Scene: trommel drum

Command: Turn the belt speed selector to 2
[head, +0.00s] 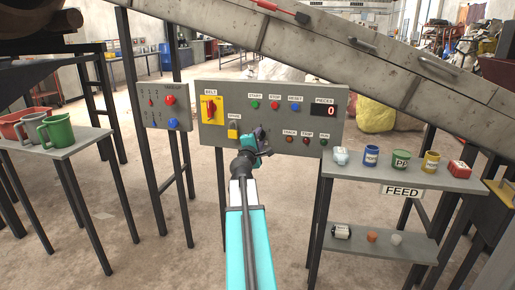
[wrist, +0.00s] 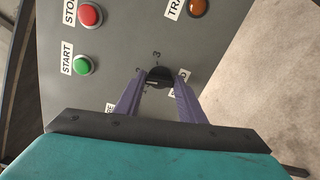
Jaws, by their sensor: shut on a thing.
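The belt speed selector (wrist: 157,75) is a small black knob on the grey control panel (wrist: 115,40) in the wrist view. The numeral 3 is printed just beyond it, and a smaller mark beside it is partly hidden. A white label by the right finger is also partly covered. My gripper (wrist: 160,83) has its two purple fingers shut on the knob, one on each side. I cannot tell which number the knob points to. In the head view my gripper (head: 261,141) is at the middle of the panel and hides the knob.
The panel also carries a yellow belt switch (head: 212,109), green start (head: 255,105), red stop (head: 274,106) and blue reset buttons, lamps, and a pieces display (head: 330,110) reading 0. A feed shelf (head: 450,182) with containers stands right, and a table with mugs (head: 57,130) left.

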